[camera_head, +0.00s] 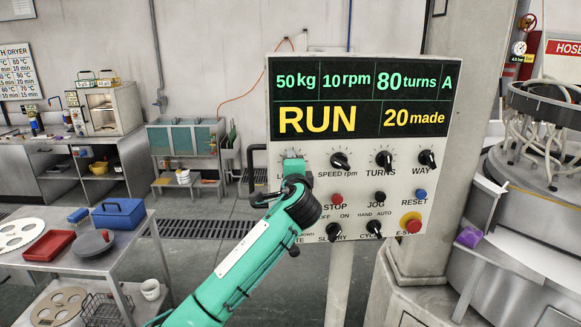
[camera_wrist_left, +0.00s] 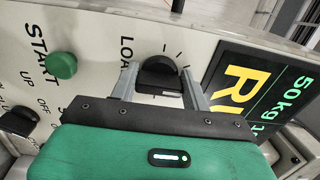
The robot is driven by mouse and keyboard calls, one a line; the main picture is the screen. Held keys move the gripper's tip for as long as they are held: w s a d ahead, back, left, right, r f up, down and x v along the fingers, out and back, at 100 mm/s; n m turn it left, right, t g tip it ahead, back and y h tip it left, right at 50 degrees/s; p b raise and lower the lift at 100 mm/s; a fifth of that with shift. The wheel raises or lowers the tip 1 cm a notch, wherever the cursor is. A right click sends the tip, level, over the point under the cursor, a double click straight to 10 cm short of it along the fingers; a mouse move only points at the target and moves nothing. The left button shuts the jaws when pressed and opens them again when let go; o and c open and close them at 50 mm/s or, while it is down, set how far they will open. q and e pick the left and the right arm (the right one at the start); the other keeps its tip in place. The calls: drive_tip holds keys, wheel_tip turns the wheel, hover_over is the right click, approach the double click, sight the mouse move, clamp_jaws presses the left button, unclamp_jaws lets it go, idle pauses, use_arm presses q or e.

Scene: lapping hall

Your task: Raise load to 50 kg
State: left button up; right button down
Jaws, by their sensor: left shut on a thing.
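The control panel (camera_head: 393,182) stands in front of me. Its display (camera_head: 362,98) reads 50 kg, 10 rpm, 80 turns, A, RUN and 20 made. My left gripper (camera_head: 293,166) is at the load knob, which it and my arm hide in the head view. In the left wrist view, the black load knob (camera_wrist_left: 159,76) sits between the two fingers of the left gripper (camera_wrist_left: 163,82), which is shut on it. The green start button (camera_wrist_left: 62,65) is beside it. My right gripper is not in view.
Speed knob (camera_head: 340,160), turns knob (camera_head: 384,158) and way knob (camera_head: 427,159) are in the same row. The red stop button (camera_head: 337,198) and e-stop (camera_head: 411,223) are below. A lapping machine (camera_head: 530,215) stands at right; a steel table (camera_head: 130,243) at left.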

use_arm(q)
drive_tip(key=shift+f, duration=0.1)
drive_tip(key=o, duration=1)
drive_tip(key=s+d+b, duration=0.1)
drive_tip(key=s+b, duration=0.4)
drive_tip(key=s, duration=0.8)
drive_tip(key=shift+s+d+b, duration=0.25)
drive_tip(key=shift+s+b, duration=0.15)
